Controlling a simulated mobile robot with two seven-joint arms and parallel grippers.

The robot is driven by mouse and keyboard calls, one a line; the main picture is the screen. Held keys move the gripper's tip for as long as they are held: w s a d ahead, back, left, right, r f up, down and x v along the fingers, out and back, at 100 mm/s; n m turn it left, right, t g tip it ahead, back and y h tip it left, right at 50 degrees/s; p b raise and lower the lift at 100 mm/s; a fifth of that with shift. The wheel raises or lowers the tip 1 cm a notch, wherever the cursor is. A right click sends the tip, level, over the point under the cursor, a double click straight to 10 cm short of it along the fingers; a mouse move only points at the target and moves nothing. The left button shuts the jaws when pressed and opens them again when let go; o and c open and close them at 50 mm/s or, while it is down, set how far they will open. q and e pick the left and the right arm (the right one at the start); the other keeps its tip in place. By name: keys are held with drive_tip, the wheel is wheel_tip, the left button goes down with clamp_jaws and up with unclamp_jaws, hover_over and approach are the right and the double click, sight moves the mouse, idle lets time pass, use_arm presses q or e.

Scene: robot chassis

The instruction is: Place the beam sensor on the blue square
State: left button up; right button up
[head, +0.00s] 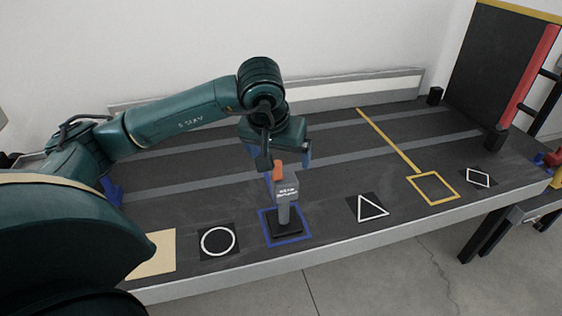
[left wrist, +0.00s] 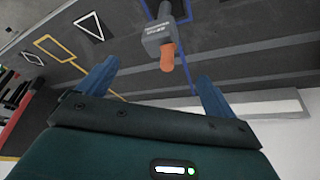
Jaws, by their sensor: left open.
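The beam sensor (head: 285,192) is a grey block on a grey post with a black base and an orange part at its back. It stands upright with its base inside the blue square (head: 305,236) outline. It also shows in the left wrist view (left wrist: 156,40), its orange end toward me. My left gripper (head: 287,167) is open just behind and above the sensor. In the left wrist view its blue fingers (left wrist: 157,76) are spread wide, and the sensor lies beyond the tips, apart from them. My right gripper is not in view.
The dark bench also carries a tan square (head: 152,255), a white circle (head: 217,241), a white triangle (head: 371,208), a yellow square (head: 433,202) and a white diamond (head: 478,177). A dark panel with a red post (head: 530,75) stands at the right end. The bench middle is clear.

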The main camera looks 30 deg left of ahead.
use_arm(q)
drive_tip(key=s+d+f+n+g+h, duration=0.25)
drive_tip(key=s+d+h, duration=0.25)
drive_tip(key=d, duration=0.5)
drive_tip(key=s+d+f+n+g+h, duration=0.1)
drive_tip(key=s+d+f+g+h, duration=0.15)
drive_tip(key=s+d+h, duration=0.55)
drive_tip(key=s+d+r+n+g+h, duration=0.2)
drive_tip(key=s+d+r+n+h, duration=0.3)
drive_tip(key=d+n, duration=0.35)
wheel_tip(320, 180, up, 6)
drive_tip(key=w+n+t+h, duration=0.3)
drive_tip(key=n+t+h, duration=0.4)
drive_tip(key=n, duration=0.6)
drive_tip(key=w+a+f+n+t+y, duration=0.25)
drive_tip(key=n+t+y, duration=0.35)
drive_tip(key=n, duration=0.5)
drive_tip(key=w+a+f+n+t+y, duration=0.1)
drive_tip(key=a+n+t+y, duration=0.2)
drive_tip(key=n+t, duration=0.65)
drive_tip(key=s+a+f+n+g+y, duration=0.2)
drive_tip(key=f+n+y, duration=0.3)
drive_tip(key=n, duration=0.5)
drive_tip(key=s+a+f+n+g+y, duration=0.2)
drive_tip(key=a+f+n+g+y, duration=0.1)
drive_tip(key=f+n, duration=0.6)
drive_tip(key=shift+s+a+f+n+y, duration=0.3)
drive_tip(key=shift+a+n+y, duration=0.45)
drive_tip(key=shift+n+y, duration=0.35)
